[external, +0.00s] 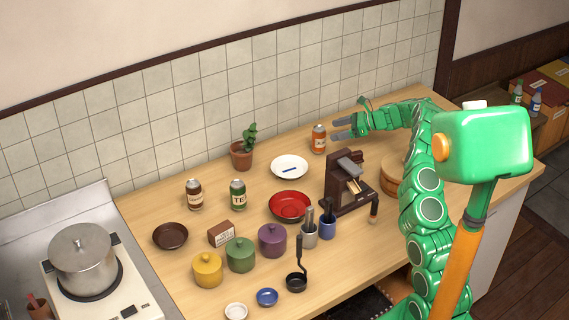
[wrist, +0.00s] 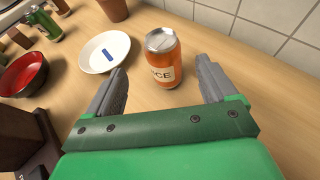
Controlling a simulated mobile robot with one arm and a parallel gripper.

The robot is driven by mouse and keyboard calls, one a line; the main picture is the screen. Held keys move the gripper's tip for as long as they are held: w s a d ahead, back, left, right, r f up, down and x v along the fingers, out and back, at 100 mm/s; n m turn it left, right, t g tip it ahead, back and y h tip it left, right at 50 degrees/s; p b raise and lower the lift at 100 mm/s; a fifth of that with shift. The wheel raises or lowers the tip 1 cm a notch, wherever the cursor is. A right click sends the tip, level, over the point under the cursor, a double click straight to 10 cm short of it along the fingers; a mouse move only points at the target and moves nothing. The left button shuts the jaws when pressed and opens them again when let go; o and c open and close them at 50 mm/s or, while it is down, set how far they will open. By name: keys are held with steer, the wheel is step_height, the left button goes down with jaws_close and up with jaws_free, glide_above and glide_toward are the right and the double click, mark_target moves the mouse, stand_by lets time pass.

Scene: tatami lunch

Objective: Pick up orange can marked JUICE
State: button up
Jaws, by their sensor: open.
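The orange can marked JUICE (external: 319,139) stands upright on the wooden counter (external: 265,167), near the tiled wall. In the wrist view the can (wrist: 163,58) stands ahead of my gripper, between the lines of the two fingers; only "CE" of its label shows there. My gripper (external: 343,128) is open and empty, just right of the can in the external view. In the wrist view its two grey fingers (wrist: 161,88) are spread wide on either side, and I see no contact with the can.
A white plate with a blue mark (external: 289,167) lies left of the can, with a potted plant (external: 242,152) beyond it. A dark wooden device (external: 346,185) stands nearer the front. A red bowl (external: 290,206) and several jars and cans stand further left.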

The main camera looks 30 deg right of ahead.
mark_target(319, 138)
step_height(319, 138, down, 2)
steer(key=shift+f, duration=0.1)
steer(key=shift+w+a+f, duration=0.1)
steer(key=shift+w+a, duration=0.1)
steer(key=shift+a, duration=0.05)
steer(key=shift+x, duration=3.55)
steer(key=shift+w+d, duration=0.15)
steer(key=shift+w, duration=0.05)
steer(key=shift+c, duration=0.4)
steer(key=c, duration=1.1)
